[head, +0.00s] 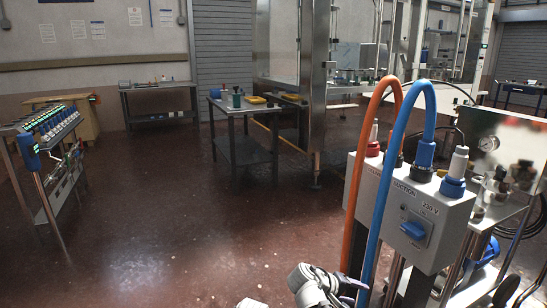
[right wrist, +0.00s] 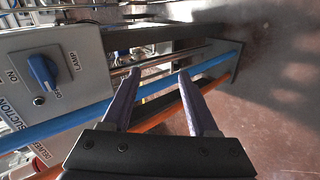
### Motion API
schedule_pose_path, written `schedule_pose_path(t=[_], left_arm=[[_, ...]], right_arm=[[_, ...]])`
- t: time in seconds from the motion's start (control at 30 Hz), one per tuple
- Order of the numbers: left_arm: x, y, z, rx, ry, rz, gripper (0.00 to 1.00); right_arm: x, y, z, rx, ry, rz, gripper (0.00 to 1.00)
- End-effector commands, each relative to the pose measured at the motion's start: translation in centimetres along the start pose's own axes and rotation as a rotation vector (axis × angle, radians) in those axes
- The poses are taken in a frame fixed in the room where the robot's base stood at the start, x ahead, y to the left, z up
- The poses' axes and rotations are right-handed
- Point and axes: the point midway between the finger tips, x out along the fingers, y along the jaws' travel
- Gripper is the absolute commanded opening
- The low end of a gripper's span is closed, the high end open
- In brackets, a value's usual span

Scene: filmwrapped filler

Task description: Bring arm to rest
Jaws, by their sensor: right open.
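My right arm (head: 312,285) shows at the bottom of the head view, just left of the blue and orange hoses. In the right wrist view my right gripper (right wrist: 160,71) has its two dark fingers spread, with nothing held between them. The blue hose (right wrist: 215,66) and orange hose (right wrist: 160,118) run behind the fingers in that view; I cannot tell how close they are. My left gripper is not in view.
A grey control box (head: 405,205) with a blue knob (head: 413,231) stands at right; the blue hose (head: 385,180) and orange hose (head: 357,185) arch from its top. A rack (head: 45,150) stands at left, a small table (head: 245,112) farther back. The middle floor is clear.

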Motion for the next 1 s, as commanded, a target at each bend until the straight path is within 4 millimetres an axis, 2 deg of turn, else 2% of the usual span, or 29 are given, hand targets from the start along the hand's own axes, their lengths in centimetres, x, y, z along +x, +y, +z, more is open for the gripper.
schedule_pose_path(t=[0.03, 0.1, 0.2, 0.3, 0.5, 0.53, 0.6, 0.83, 1.0], left_arm=[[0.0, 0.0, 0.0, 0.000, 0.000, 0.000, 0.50], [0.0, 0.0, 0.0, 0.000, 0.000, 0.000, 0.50], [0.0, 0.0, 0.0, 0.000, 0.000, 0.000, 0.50], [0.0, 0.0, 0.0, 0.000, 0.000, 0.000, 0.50], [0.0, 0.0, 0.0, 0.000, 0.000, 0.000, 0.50], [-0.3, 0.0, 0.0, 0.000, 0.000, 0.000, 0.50], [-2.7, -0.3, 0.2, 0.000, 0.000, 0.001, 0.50], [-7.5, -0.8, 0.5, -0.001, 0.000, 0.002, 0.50], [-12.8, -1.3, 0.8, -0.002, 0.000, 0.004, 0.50]], right_arm=[[-1.3, -3.0, 1.9, 0.000, -0.008, -0.106, 0.60], [-3.0, -6.9, 3.6, -0.002, -0.027, -0.250, 0.60], [-5.6, -11.2, 5.8, -0.016, -0.053, -0.421, 0.60], [-8.1, -14.6, 7.7, -0.035, -0.075, -0.565, 0.60], [-13.2, -19.6, 11.4, -0.089, -0.117, -0.810, 0.60], [-14.1, -19.8, 11.8, -0.095, -0.122, -0.838, 0.60], [-15.1, -17.6, 11.0, -0.090, -0.121, -0.826, 0.60], [-18.0, -13.7, 10.5, -0.088, -0.121, -0.825, 0.60], [-21.1, -9.5, 10.1, -0.086, -0.121, -0.826, 0.60]])
